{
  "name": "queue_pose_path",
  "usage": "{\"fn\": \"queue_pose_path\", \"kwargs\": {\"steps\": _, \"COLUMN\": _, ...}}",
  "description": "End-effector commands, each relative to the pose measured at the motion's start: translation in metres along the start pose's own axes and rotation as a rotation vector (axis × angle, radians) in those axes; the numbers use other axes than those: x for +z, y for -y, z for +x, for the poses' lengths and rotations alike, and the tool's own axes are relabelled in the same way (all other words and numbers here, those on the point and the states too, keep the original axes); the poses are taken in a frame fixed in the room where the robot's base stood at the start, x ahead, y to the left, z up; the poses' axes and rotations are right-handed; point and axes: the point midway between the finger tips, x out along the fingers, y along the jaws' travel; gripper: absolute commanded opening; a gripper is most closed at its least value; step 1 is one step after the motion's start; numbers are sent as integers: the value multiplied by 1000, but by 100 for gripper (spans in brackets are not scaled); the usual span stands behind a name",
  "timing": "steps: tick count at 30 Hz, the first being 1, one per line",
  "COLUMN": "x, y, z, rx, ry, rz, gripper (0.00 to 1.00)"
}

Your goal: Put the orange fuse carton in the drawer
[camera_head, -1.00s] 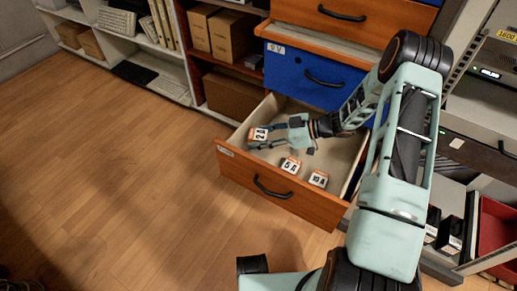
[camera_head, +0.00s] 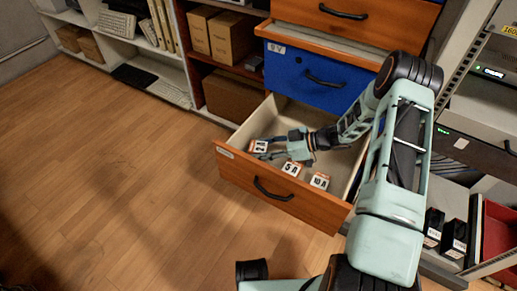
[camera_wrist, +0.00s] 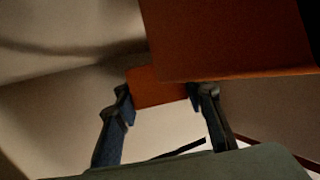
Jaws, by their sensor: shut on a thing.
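The orange fuse carton (camera_head: 259,146), with a white label reading about "2 A", is at the left inside the open drawer (camera_head: 232,165). My gripper (camera_head: 268,151) reaches into the drawer from the right and is shut on this carton. In the wrist view the carton's orange face (camera_wrist: 160,87) sits between the two dark fingers of my gripper (camera_wrist: 163,95). The carton is low in the drawer; I cannot tell whether its underside touches the floor. A larger orange surface (camera_wrist: 230,40) hides part of the wrist view.
Two similar cartons, marked 5 A (camera_head: 291,168) and 10 A (camera_head: 319,181), lie in the drawer near its front. A closed blue drawer (camera_head: 305,75) is above. A rack with a red bin (camera_head: 498,235) stands at the right. The wooden floor (camera_head: 130,180) is clear.

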Motion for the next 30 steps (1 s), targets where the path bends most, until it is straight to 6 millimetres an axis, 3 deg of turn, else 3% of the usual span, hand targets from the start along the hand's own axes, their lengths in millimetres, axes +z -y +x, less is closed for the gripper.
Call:
{"fn": "queue_pose_path", "kwargs": {"steps": 4, "x": 2, "y": 0, "z": 1, "rx": 0, "ry": -1, "rz": 0, "gripper": 10}}
{"fn": "queue_pose_path", "kwargs": {"steps": 5, "x": 2, "y": 0, "z": 1, "rx": 0, "ry": 0, "rz": 0, "gripper": 38}}
{"fn": "queue_pose_path", "kwargs": {"steps": 7, "x": 2, "y": 0, "z": 1, "rx": 0, "ry": 0, "rz": 0, "gripper": 44}}
{"fn": "queue_pose_path", "kwargs": {"steps": 15, "x": 1, "y": 0, "z": 0, "rx": 0, "ry": 0, "rz": 0, "gripper": 44}}
{"fn": "queue_pose_path", "kwargs": {"steps": 20, "x": -12, "y": 0, "z": -5, "rx": 0, "ry": -2, "rz": -2, "gripper": 44}}
{"fn": "queue_pose_path", "kwargs": {"steps": 30, "x": -11, "y": 0, "z": -64, "rx": 1, "ry": 1, "rz": 0, "gripper": 44}}
